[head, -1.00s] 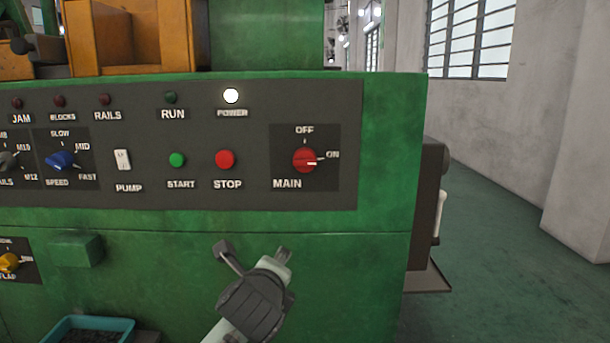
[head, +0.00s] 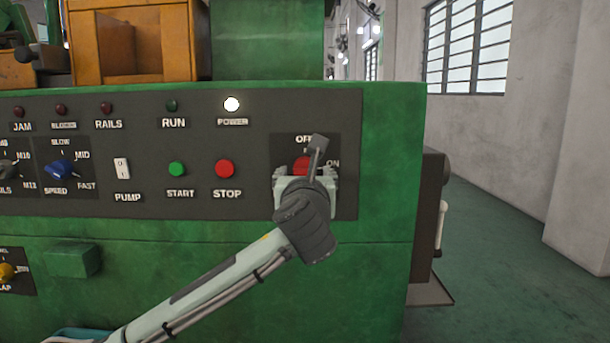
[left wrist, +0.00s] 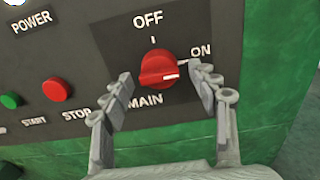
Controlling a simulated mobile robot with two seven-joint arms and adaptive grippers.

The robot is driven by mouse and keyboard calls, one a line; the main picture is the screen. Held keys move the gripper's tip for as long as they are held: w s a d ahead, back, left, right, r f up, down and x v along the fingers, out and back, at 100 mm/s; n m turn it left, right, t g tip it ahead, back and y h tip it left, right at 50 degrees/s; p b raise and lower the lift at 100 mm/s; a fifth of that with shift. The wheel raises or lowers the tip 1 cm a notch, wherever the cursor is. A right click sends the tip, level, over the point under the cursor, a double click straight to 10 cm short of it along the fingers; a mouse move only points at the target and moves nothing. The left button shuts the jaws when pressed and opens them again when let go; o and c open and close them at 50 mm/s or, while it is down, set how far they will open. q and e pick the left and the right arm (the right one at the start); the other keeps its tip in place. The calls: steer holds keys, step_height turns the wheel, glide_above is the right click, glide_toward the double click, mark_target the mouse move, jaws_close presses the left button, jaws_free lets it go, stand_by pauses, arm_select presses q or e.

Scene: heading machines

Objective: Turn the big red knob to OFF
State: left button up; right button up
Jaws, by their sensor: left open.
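The big red MAIN knob (head: 301,164) is on the right of the grey control panel, partly hidden by my left gripper in the head view. In the left wrist view the knob (left wrist: 158,69) shows fully, its white mark pointing right toward ON. OFF is lettered above it. My left gripper (head: 305,178) is in front of the knob in the head view. In the left wrist view its fingers (left wrist: 160,83) are open, one on each side of the knob and apart from it. My right gripper is not in view.
The red STOP button (head: 224,169) and green START button (head: 177,169) are left of the knob. The white POWER lamp (head: 232,104) is lit. A dark box (head: 430,215) juts from the machine's right side, with open floor beyond.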

arm_select(q)
steer(key=shift+w, duration=0.4)
